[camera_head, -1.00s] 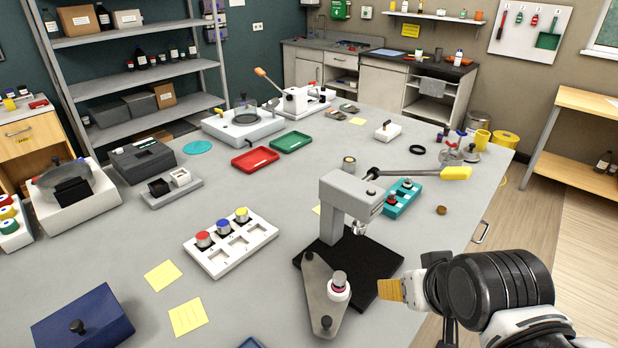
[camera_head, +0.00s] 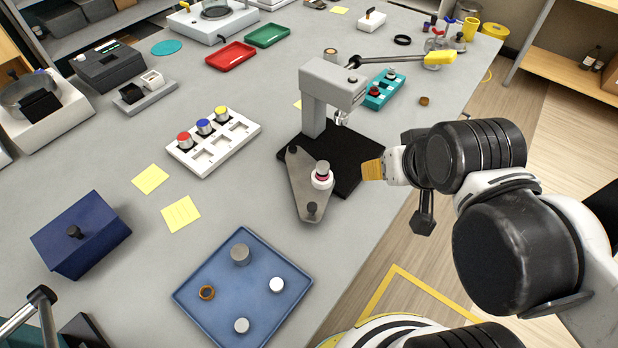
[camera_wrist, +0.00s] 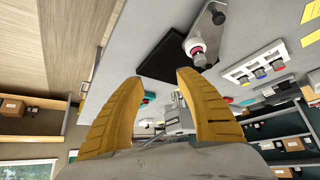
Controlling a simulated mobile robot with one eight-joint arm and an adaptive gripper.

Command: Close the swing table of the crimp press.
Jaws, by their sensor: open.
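The crimp press (camera_head: 330,90) is a grey post and head on a black base plate (camera_head: 358,160), with a long lever ending in a yellow grip (camera_head: 440,58). Its swing table (camera_head: 304,185) is a grey plate swung out toward the front, off the base's front left edge. It carries a white holder with a small capped part (camera_head: 322,175) and a dark knob (camera_head: 312,208) at its near end. My gripper (camera_head: 372,170) has yellow fingers and is right of the swing table, near the base's right corner. In the wrist view my gripper (camera_wrist: 155,95) is open and empty, with the swing table (camera_wrist: 205,32) beyond.
A blue tray (camera_head: 190,291) with several small parts lies in front of the press. A white rack (camera_head: 205,160) with coloured caps stands left of it. A teal block (camera_head: 378,98) sits behind the base. Table space around the swing table's knob is clear.

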